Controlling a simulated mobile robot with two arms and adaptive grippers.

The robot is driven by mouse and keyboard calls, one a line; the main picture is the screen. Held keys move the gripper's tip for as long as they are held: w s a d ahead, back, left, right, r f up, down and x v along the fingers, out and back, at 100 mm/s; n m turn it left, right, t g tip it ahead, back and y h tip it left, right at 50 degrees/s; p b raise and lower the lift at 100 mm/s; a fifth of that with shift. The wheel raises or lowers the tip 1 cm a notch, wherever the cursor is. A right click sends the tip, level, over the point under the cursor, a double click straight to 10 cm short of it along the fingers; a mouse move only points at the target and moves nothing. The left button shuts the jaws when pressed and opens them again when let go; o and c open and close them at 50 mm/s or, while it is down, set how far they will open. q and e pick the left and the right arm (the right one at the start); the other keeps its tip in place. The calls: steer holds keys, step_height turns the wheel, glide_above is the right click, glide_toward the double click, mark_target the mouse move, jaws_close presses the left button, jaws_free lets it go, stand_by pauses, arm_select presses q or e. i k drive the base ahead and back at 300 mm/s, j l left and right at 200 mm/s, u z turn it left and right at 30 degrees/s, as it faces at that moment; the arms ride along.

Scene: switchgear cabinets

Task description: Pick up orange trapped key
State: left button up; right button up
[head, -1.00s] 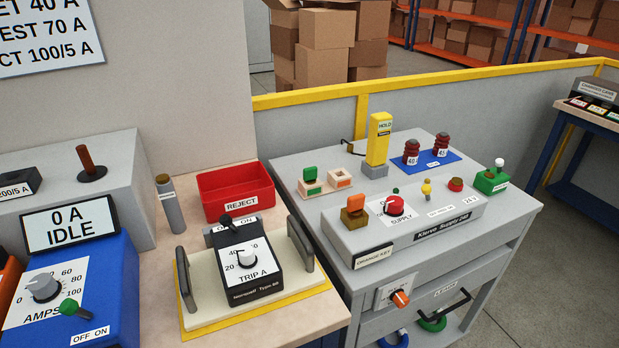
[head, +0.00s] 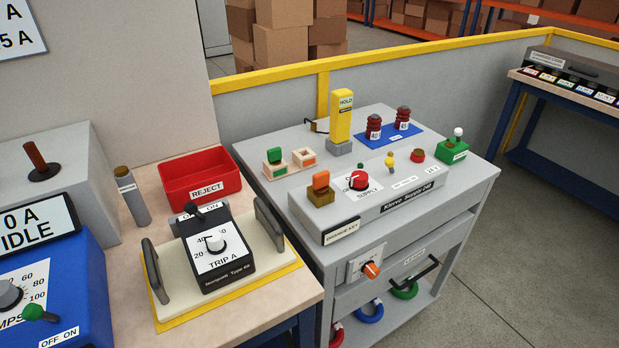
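The orange key (head: 320,180) stands upright in a brass-coloured lock block (head: 320,196) at the left end of the grey supply panel (head: 395,187), above a label partly readable as a key label. Behind it, a pale holder with an orange mark (head: 304,159) looks empty. Beside that holder, a similar one holds a green key (head: 274,155). Neither of my grippers shows in the head view.
A red supply knob (head: 358,181) sits right of the orange key. A yellow HOLD post (head: 342,118) and dark red insulators (head: 403,118) stand behind. An orange-handled switch (head: 371,270) is on the cart front. A red reject bin (head: 200,176) and trip unit (head: 216,252) are left.

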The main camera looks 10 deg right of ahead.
mark_target(320, 181)
steer(key=i+l+u, duration=0.1)
steer(key=l, duration=0.3)
steer(key=i+l+u, duration=0.15)
steer(key=l, duration=0.25)
steer(key=i+l+u, duration=0.1)
steer(key=l, duration=0.3)
steer(key=i+l+u, duration=0.15)
steer(key=l, duration=0.3)
steer(key=i+l+u, duration=0.1)
steer(key=l, duration=0.35)
steer(key=k+j, duration=0.35)
steer(key=k, duration=0.15)
